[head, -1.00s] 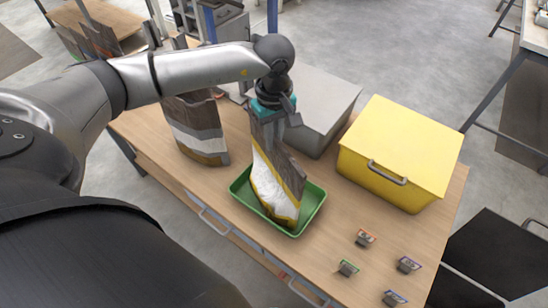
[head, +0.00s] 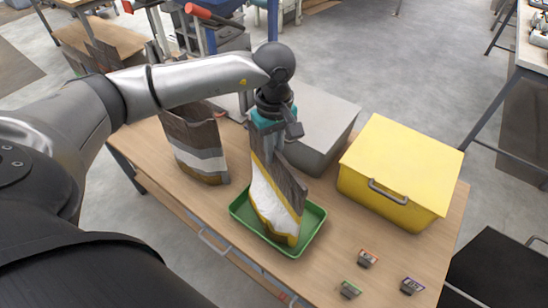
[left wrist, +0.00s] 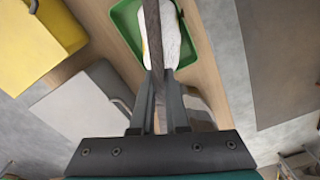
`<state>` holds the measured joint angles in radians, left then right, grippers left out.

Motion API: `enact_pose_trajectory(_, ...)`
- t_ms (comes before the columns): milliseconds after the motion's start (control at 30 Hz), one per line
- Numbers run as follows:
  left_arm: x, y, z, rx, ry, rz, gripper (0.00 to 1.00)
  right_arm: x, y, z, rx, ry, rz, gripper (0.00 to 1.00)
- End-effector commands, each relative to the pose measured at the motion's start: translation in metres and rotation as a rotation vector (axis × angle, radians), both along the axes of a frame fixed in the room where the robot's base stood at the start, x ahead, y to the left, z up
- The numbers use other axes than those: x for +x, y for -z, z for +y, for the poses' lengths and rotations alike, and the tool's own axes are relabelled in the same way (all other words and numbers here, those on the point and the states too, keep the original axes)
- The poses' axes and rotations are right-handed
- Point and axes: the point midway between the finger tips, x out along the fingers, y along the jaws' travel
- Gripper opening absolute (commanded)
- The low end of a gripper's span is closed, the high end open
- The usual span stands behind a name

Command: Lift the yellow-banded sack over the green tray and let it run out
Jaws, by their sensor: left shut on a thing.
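The yellow-banded sack (head: 277,203) is brown and white with yellow bands and hangs upright from my left gripper (head: 279,165). My left gripper is shut on the sack's top edge. The sack is over the green tray (head: 318,214), and its lower end overlaps the tray in the head view; I cannot tell whether it touches the tray floor. In the left wrist view the sack (left wrist: 153,60) is seen edge-on between the fingers (left wrist: 160,100), with the green tray (left wrist: 124,22) beyond it. No contents are seen running out. My right gripper is not in view.
A grey box (head: 318,110) and a yellow box (head: 402,165) stand behind and to the right. Several small tagged clips (head: 367,259) lie at the front right.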

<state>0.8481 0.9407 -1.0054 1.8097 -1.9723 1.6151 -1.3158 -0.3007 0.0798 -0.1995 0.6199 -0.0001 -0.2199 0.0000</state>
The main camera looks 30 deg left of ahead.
Motion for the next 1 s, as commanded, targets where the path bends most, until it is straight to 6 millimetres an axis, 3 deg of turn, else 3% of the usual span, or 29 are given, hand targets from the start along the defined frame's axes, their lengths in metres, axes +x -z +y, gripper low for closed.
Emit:
enact_pose_trajectory(600, 0.001, -0.147, 0.0, -0.002, 0.002, -0.007, 0.0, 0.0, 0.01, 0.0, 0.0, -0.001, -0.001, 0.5)
enact_pose_trajectory(1000, 0.0, -0.186, 0.0, -0.001, 0.0, -0.002, 0.0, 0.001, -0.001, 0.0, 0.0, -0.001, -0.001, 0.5)
